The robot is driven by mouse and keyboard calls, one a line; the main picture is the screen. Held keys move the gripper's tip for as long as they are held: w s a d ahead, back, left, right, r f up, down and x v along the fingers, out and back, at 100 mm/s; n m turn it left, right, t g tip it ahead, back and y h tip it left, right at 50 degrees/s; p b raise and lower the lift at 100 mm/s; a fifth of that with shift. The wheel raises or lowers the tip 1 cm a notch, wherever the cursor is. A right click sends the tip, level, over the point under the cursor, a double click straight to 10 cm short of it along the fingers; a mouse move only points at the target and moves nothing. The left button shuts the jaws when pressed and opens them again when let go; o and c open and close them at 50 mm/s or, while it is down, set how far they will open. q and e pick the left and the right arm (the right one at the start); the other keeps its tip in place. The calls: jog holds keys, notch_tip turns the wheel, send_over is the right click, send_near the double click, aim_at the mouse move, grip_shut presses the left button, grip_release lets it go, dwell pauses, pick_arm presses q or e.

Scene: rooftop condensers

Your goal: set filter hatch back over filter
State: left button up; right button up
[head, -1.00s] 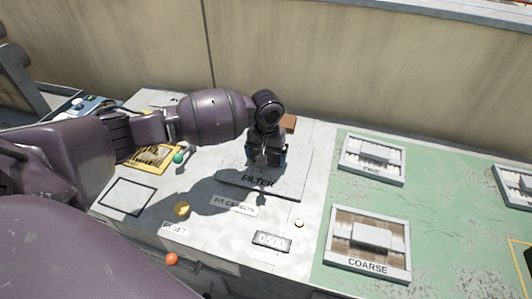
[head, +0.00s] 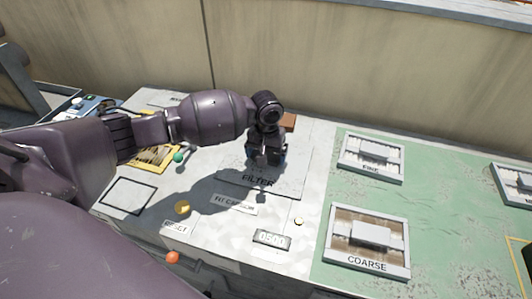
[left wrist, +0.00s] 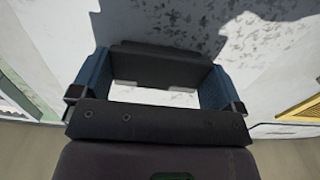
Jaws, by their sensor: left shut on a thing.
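The filter hatch (head: 292,176) is a pale grey plate lettered FILTER, in the middle of the head view on the light counter top. It looks roughly level; whether it rests flush on the counter cannot be told. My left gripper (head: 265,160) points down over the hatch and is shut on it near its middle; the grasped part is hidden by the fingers. The left wrist view shows the blue-sided fingers of my gripper (left wrist: 160,88) with a dark bar between them, above the pale surface. The filter itself is not visible. My right gripper is not in view.
A brown block (head: 289,122) stands behind my gripper. In front are a FIT CARBON label (head: 235,204), a yellow button (head: 182,208) and a counter display (head: 271,239). A COARSE frame (head: 368,242) and another framed cover (head: 371,158) lie on the green area right.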

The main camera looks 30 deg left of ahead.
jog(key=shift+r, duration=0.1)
pick_arm(q)
jog(key=o, duration=0.8)
notch_tip(320, 180, up, 11)
jog(key=p, duration=0.3)
jog(key=shift+f, duration=0.1)
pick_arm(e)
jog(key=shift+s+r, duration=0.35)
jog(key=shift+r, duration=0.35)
pick_arm(q)
jog(key=shift+s, duration=0.15)
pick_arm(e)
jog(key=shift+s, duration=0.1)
